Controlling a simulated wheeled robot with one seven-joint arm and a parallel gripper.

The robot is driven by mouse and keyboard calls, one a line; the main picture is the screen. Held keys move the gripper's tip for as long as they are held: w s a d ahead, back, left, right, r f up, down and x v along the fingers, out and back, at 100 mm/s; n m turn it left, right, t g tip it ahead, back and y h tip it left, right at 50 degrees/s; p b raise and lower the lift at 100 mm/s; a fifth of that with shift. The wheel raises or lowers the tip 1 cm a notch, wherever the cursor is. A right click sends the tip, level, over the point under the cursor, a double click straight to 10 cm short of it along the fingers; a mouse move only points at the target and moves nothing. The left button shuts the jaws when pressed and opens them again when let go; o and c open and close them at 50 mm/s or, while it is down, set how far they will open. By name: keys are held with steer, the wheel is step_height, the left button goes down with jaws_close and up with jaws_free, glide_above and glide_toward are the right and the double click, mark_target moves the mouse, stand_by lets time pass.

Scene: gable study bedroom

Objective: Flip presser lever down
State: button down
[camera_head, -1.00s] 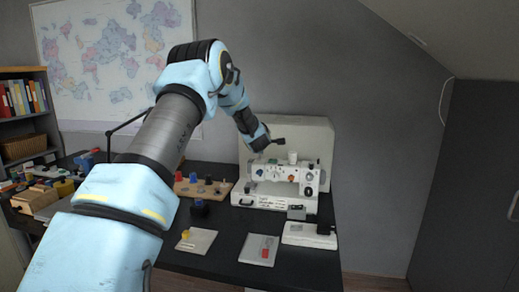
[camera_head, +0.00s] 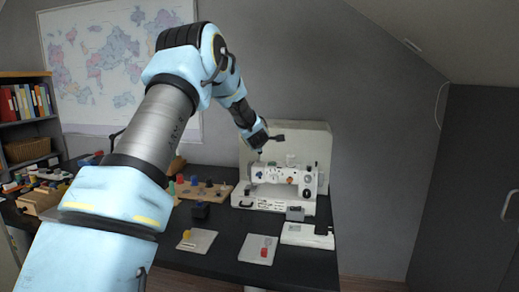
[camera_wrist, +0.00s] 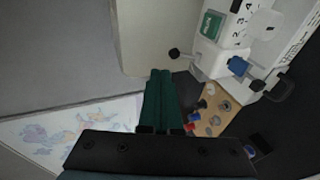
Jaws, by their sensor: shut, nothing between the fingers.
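The white sewing machine (camera_head: 285,185) stands on the dark table against a pale backing panel. In the wrist view, the machine's head end (camera_wrist: 212,55) fills the upper right. A short lever with a black round knob (camera_wrist: 174,53) sticks out from it towards my gripper. A blue knob (camera_wrist: 238,66) and another dark round knob (camera_wrist: 258,86) also show there; I cannot tell for certain which is the presser lever. My gripper (camera_wrist: 160,74) is shut and empty, its green fingers just short of the black-knobbed lever. In the head view, my gripper (camera_head: 260,153) is above the machine's left end.
A wooden board with coloured knobs (camera_head: 205,190) lies left of the machine. A black block (camera_head: 201,210), two grey plates (camera_head: 196,241) and a white pedal-like unit (camera_head: 306,235) lie in front. The pale panel (camera_head: 316,145) rises close behind. Dark tabletop (camera_head: 232,222) is bare between them.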

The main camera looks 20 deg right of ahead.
steer(key=r+b+v, duration=0.1)
steer(key=b+v, duration=0.1)
steer(key=v, duration=0.5)
steer(key=shift+r, duration=0.4)
steer(key=shift+d, duration=0.1)
steer(key=s+a+f+m+g+y, duration=0.1)
steer(key=s+a+f+m+g, duration=0.2)
steer(key=s+a, duration=0.7)
steer(key=s+a+f+m+g+y, duration=0.1)
steer(key=s+a+f+m+g, duration=0.3)
steer(key=s+a+f+m, duration=0.3)
steer(key=s+a+f+m+g+y, duration=0.2)
steer(key=s+a+f+m+g, duration=0.2)
steer(key=s+a, duration=1.1)
steer(key=s, duration=0.4)
steer(key=shift+f+m, duration=0.4)
